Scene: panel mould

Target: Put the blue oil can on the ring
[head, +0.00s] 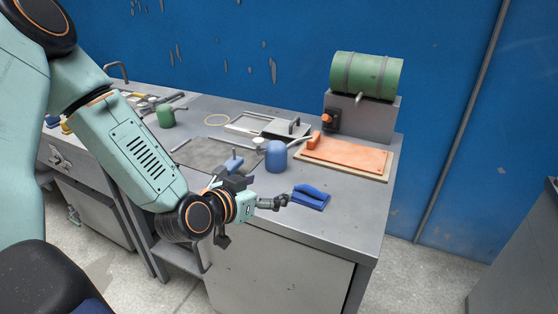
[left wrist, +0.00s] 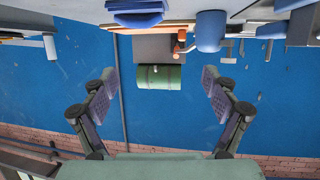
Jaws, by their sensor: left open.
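The blue oil can (head: 276,156) stands upright near the middle of the bench, its spout pointing up to the right. It also shows in the upside-down left wrist view (left wrist: 210,32). The ring (head: 217,120), a thin pale yellow hoop, lies flat toward the back of the bench, left of a grey tray. My left gripper (head: 280,202) is over the front of the bench, nearer the front edge than the can and apart from it. Its two fingers (left wrist: 160,88) are spread wide with nothing between them. My right gripper is not in view.
A blue-handled float (head: 311,197) lies just right of my left gripper. An orange panel (head: 345,154) lies at the right, before a green drum (head: 367,75) on a grey stand. A green can (head: 166,117) stands at the left. A grey tray (head: 262,125) lies behind the blue can.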

